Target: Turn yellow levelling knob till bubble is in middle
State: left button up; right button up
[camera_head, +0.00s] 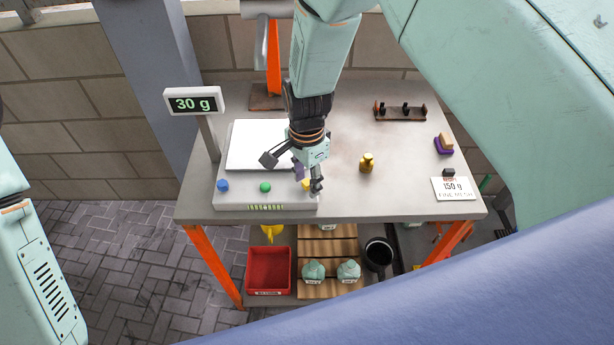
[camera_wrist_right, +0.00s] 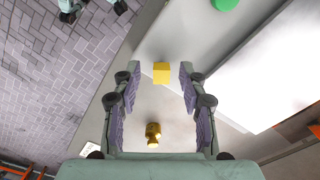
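The scale (camera_head: 228,199) stands at the table's left side with a blue knob (camera_head: 223,185), a green knob (camera_head: 265,187) and the yellow knob (camera_head: 306,184) along its front. A pale green marked strip (camera_head: 265,207) is on its front face; a bubble in it is too small to make out. My right gripper (camera_head: 298,174) is over the scale's front right corner. In the right wrist view the gripper (camera_wrist_right: 160,72) is open, with the yellow knob (camera_wrist_right: 161,73) between its fingertips and a gap on each side.
A display (camera_head: 194,102) reads 30 g. The white pan (camera_head: 252,142) lies behind the knobs. A brass weight (camera_head: 367,163) stands right of the gripper and shows in the wrist view (camera_wrist_right: 153,134). A 150 g card (camera_head: 453,188) is at the right edge.

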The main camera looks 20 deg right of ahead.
aim_at(308, 183)
jog(key=shift+w+d+r, duration=0.1)
jog(key=shift+w+r, duration=0.05)
jog(key=shift+r, duration=0.05)
jog(key=shift+r, duration=0.35)
notch_tip(308, 183, up, 11)
dwell(0.4)
jog(key=s+d+f+n, duration=0.4)
jog(key=s+f+n, duration=0.1)
jog(key=s+f, duration=0.5)
jog(key=s+d+f+n, duration=0.4)
jog(key=s+d+f, duration=0.1)
jog(key=s+f, duration=0.45)
jog(key=s+n, duration=0.5)
jog(key=s, duration=0.7)
notch_tip(308, 183, down, 16)
jog(key=b, duration=1.5)
jog(key=shift+w+a+b, duration=0.25)
jog(key=shift+w+b, duration=0.1)
jog(key=shift+b, duration=0.05)
